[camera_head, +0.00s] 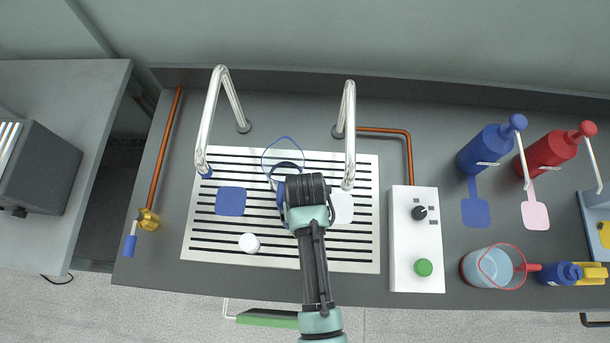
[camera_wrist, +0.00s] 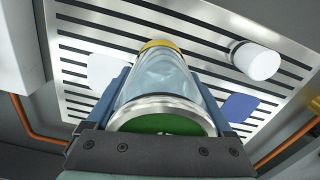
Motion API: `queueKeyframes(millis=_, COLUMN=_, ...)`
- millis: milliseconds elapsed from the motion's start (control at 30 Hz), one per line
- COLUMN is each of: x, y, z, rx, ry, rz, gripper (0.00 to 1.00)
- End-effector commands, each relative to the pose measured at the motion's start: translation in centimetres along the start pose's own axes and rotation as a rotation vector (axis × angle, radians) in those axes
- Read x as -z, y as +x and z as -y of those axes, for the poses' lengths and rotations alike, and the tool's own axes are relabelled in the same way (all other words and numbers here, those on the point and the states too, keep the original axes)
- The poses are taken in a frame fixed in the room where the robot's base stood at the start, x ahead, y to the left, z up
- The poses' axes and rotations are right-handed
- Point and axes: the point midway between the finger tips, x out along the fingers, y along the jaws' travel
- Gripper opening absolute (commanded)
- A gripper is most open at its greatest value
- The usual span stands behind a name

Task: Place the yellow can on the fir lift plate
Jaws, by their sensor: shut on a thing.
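My gripper (camera_head: 284,186) is over the slotted metal grate in the head view. In the wrist view its two blue-grey fingers are shut on the sides of a cylinder, which I take for the yellow can (camera_wrist: 158,76). It has a clear or shiny pale side, a yellow band at the far end, and a silver rim around a green face at the near end. In the head view my gripper mostly hides it.
The grate (camera_head: 270,262) bears a blue pad (camera_head: 230,201), a white pad (camera_head: 343,207) and a white cylinder (camera_head: 249,243). Two bent metal tubes (camera_head: 207,120) (camera_head: 348,125) stand close beside my gripper. A control box (camera_head: 415,250), bottles (camera_head: 486,150) and a red-rimmed jug (camera_head: 490,267) are to the right.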

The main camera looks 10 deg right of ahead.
Motion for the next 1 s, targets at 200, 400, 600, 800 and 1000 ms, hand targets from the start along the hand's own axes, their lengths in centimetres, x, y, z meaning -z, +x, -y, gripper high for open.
queueKeyframes(millis=200, x=0.1, y=0.7, z=0.0, rx=0.0, ry=0.0, rz=-0.005, gripper=0.0)
queueKeyframes(millis=400, x=0.1, y=0.8, z=0.0, rx=0.0, ry=0.0, rz=-0.004, gripper=0.0)
queueKeyframes(millis=600, x=0.0, y=1.1, z=0.0, rx=0.0, ry=0.0, rz=-0.001, gripper=1.0)
queueKeyframes(millis=800, x=0.0, y=1.0, z=0.0, rx=0.0, ry=0.0, rz=-0.001, gripper=1.0)
queueKeyframes(millis=1000, x=0.1, y=-0.7, z=0.0, rx=0.0, ry=0.0, rz=-0.004, gripper=1.0)
